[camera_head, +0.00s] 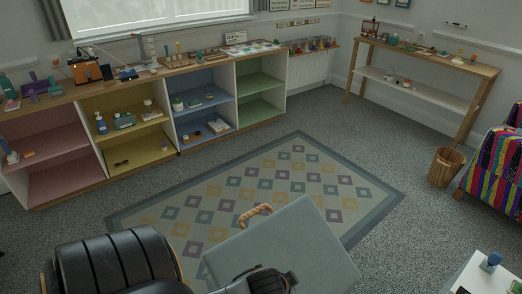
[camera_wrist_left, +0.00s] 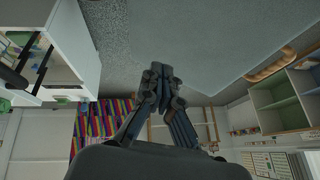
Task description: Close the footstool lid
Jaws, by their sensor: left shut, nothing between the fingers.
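The footstool lid (camera_head: 285,245) is a flat grey-blue panel at the bottom centre of the head view, with a tan rope handle (camera_head: 256,214) at its far left edge. It seems to stand tilted up; its hinge and the footstool's body are hidden or out of frame. My left gripper (camera_head: 272,281) overlaps the lid's lower part. In the left wrist view the left gripper's fingers (camera_wrist_left: 158,75) are shut and empty, with tips at the lid's pale face (camera_wrist_left: 205,45); contact is unclear. The rope handle (camera_wrist_left: 271,64) shows to the right there. My right gripper is in neither view.
A patterned rug (camera_head: 190,214) lies beyond the lid. Coloured open shelves (camera_head: 130,140) line the back wall. A wicker basket (camera_head: 445,167) and a striped covered seat (camera_head: 495,175) stand at right. A white table (camera_head: 482,276) is at the lower right.

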